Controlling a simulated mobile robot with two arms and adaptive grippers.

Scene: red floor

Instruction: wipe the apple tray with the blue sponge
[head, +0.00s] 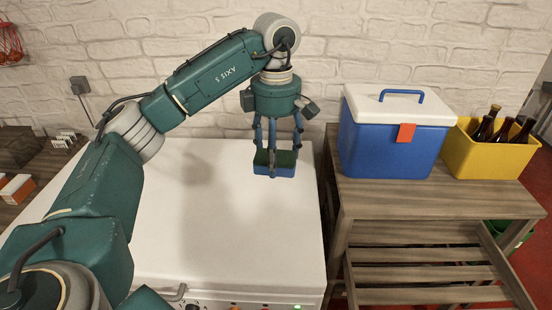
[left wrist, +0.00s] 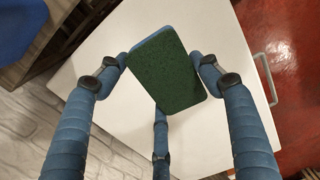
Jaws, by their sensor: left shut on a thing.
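My left gripper (head: 274,150) is shut on the blue sponge (head: 273,171), which has a dark green scouring face. In the head view the sponge is held at the fingertips over the white appliance top; whether it touches the top I cannot tell. In the left wrist view the sponge (left wrist: 168,72) sits slightly tilted between the blue fingers of the same gripper (left wrist: 163,85), its green face towards the camera. I see no apple tray in either view. My right gripper is not in view.
The white appliance top (head: 200,215) is otherwise clear. To its right a wooden table (head: 420,200) bears a blue and white cooler (head: 390,145) and a yellow crate (head: 485,157) of dark bottles (head: 503,130). A white brick wall (head: 360,45) stands behind.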

